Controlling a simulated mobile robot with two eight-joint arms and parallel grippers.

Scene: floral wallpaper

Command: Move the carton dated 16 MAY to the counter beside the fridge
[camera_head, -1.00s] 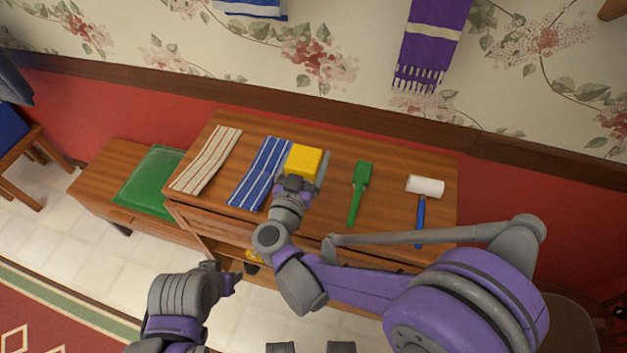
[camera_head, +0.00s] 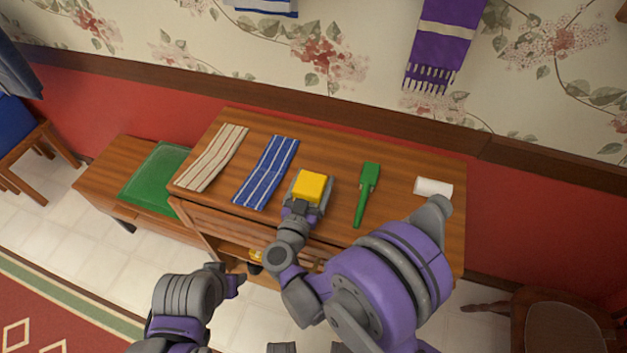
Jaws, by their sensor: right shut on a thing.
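No carton with a date, no fridge and no counter beside one shows in the head view. My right gripper (camera_head: 309,188) is shut on a yellow block (camera_head: 312,187) with no readable marking. It is over the wooden table (camera_head: 335,140), just right of the blue striped cloth (camera_head: 266,172); I cannot tell whether the block touches the tabletop. My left gripper (camera_head: 236,284) is low in front of the table, apart from everything; its fingers are too unclear to tell if they are open.
A beige striped cloth (camera_head: 212,158), a green tool (camera_head: 367,190) and a white roller-like head (camera_head: 433,187) lie on the table. A bench with a green cushion (camera_head: 156,178) stands left. A dark chair (camera_head: 565,325) is at lower right.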

